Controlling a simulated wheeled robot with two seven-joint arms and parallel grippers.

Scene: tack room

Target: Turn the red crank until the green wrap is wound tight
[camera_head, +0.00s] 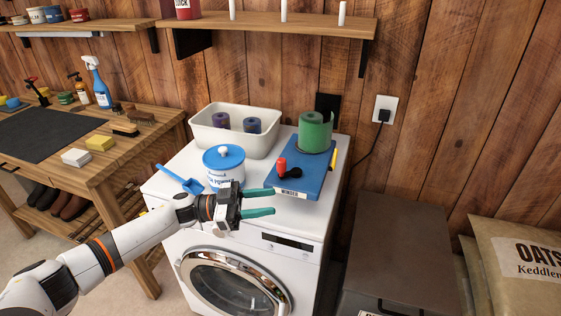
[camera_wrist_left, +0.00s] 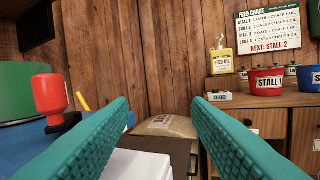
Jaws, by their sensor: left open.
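The blue winder (camera_head: 305,184) sits on top of the white washing machine. Its red crank knob (camera_head: 281,166) stands upright at the left on a black arm. The green wrap (camera_head: 315,131) is a roll standing at the winder's back, and its tightness cannot be told. My left gripper (camera_head: 274,201) is open and empty, just in front of the winder and apart from the knob. In the left wrist view its teal fingers (camera_wrist_left: 162,135) are spread, with the red knob (camera_wrist_left: 50,92) left of them and part of the green wrap (camera_wrist_left: 22,90) at the left edge. My right gripper is not in view.
A white tub (camera_head: 268,143) with two dark rolls stands behind a blue-lidded container (camera_head: 224,165) on the washer. A blue scoop (camera_head: 181,180) lies at the left. A dark chest (camera_head: 400,250) stands right of the washer, below a wall outlet with a cord.

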